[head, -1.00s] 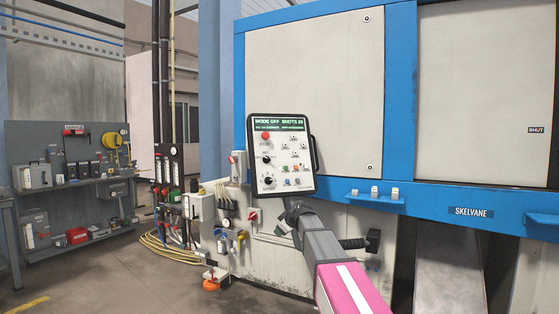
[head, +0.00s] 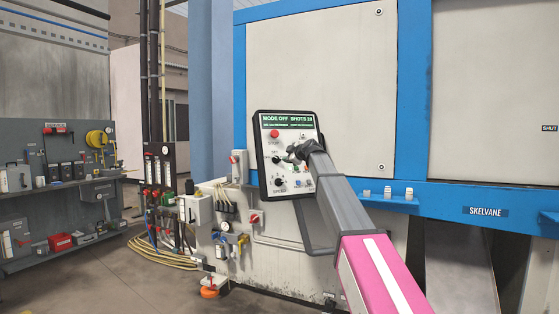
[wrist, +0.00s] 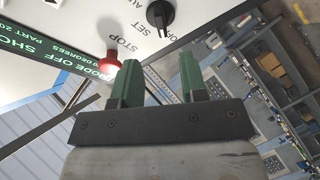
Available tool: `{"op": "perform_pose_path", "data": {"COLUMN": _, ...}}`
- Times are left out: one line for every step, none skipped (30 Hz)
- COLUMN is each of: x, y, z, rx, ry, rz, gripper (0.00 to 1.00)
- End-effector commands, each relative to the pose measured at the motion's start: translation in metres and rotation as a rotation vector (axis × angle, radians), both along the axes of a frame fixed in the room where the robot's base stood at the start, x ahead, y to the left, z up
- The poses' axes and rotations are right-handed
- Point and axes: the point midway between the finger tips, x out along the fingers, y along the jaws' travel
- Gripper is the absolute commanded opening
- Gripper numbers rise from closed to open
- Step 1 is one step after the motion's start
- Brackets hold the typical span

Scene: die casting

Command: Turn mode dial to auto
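The control panel (head: 261,165) is a white board in a dark frame; its green display (head: 288,119) reads MODE OFF. The mode dial (head: 277,160), a black knob, sits below the red stop button (head: 274,134). In the wrist view the dial (wrist: 156,15) is at the top, with SET, AUTO and partly hidden lettering around it. The stop button (wrist: 110,64) is left of my fingers. My gripper (head: 291,155) is in front of the panel, right of the dial. In the wrist view its green fingers (wrist: 160,75) are apart and empty, and the dial is beyond them, not between them.
A second black knob (head: 279,182) and small buttons lie lower on the panel. The blue-framed machine (head: 412,110) stands behind, with a ledge (head: 375,201) at right. Valves and hoses (head: 226,220) are left of and below the panel. Floor at lower left is clear.

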Motion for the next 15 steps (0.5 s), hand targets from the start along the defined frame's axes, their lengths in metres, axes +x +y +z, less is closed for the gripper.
{"op": "perform_pose_path", "data": {"x": 0.009, "y": 0.006, "z": -0.001, "rx": 0.0, "ry": 0.001, "rz": 0.001, "gripper": 0.39}}
{"op": "perform_pose_path", "data": {"x": 0.013, "y": 0.009, "z": -0.002, "rx": 0.0, "ry": 0.002, "rz": 0.001, "gripper": 0.39}}
{"op": "perform_pose_path", "data": {"x": 0.018, "y": 0.013, "z": -0.004, "rx": 0.0, "ry": 0.002, "rz": 0.001, "gripper": 0.39}}
{"op": "perform_pose_path", "data": {"x": 0.022, "y": 0.016, "z": -0.006, "rx": 0.0, "ry": 0.003, "rz": 0.001, "gripper": 0.39}}
{"op": "perform_pose_path", "data": {"x": 0.027, "y": 0.019, "z": -0.007, "rx": 0.0, "ry": 0.003, "rz": 0.001, "gripper": 0.39}}
{"op": "perform_pose_path", "data": {"x": 0.033, "y": 0.024, "z": -0.009, "rx": 0.0, "ry": 0.003, "rz": 0.001, "gripper": 0.39}}
{"op": "perform_pose_path", "data": {"x": 0.037, "y": 0.027, "z": -0.01, "rx": 0.0, "ry": 0.003, "rz": 0.001, "gripper": 0.39}}
{"op": "perform_pose_path", "data": {"x": 0.041, "y": 0.03, "z": -0.011, "rx": 0.0, "ry": 0.002, "rz": 0.001, "gripper": 0.39}}
{"op": "perform_pose_path", "data": {"x": 0.047, "y": 0.034, "z": -0.012, "rx": -0.001, "ry": 0.002, "rz": 0.0, "gripper": 0.39}}
{"op": "perform_pose_path", "data": {"x": 0.051, "y": 0.037, "z": -0.013, "rx": -0.001, "ry": 0.002, "rz": 0.0, "gripper": 0.39}}
{"op": "perform_pose_path", "data": {"x": 0.054, "y": 0.039, "z": -0.014, "rx": -0.001, "ry": 0.002, "rz": 0.0, "gripper": 0.39}}
{"op": "perform_pose_path", "data": {"x": 0.058, "y": 0.043, "z": -0.016, "rx": -0.001, "ry": 0.002, "rz": 0.0, "gripper": 0.39}}
{"op": "perform_pose_path", "data": {"x": 0.061, "y": 0.045, "z": -0.017, "rx": -0.001, "ry": 0.003, "rz": 0.001, "gripper": 0.39}}
{"op": "perform_pose_path", "data": {"x": 0.063, "y": 0.047, "z": -0.018, "rx": -0.001, "ry": 0.003, "rz": 0.001, "gripper": 0.39}}
{"op": "perform_pose_path", "data": {"x": 0.065, "y": 0.049, "z": -0.019, "rx": -0.001, "ry": 0.002, "rz": 0.0, "gripper": 0.39}}
